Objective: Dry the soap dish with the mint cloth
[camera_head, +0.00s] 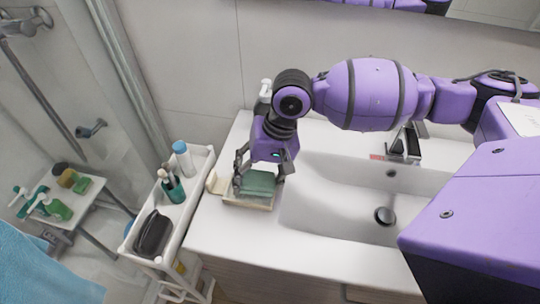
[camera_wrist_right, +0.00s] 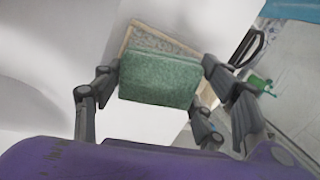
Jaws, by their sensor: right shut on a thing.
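The mint cloth (camera_head: 258,183) is a folded green block held between the fingers of my right gripper (camera_head: 259,178). In the right wrist view the cloth (camera_wrist_right: 160,79) sits between the fingertips of the gripper (camera_wrist_right: 160,85). The soap dish (camera_head: 247,203) is a pale beige tray on the counter left of the basin. The cloth is over the dish and covers much of it; whether they touch is hard to tell. The dish's speckled inside (camera_wrist_right: 160,40) shows beyond the cloth in the right wrist view. My left gripper is not in view.
A white cart (camera_head: 196,193) with bottles and a dark pouch (camera_head: 153,234) stands left of the counter. A white bottle (camera_head: 265,90) stands behind my right gripper. The basin (camera_head: 335,215) and faucet (camera_head: 405,145) are at right. The front counter is clear.

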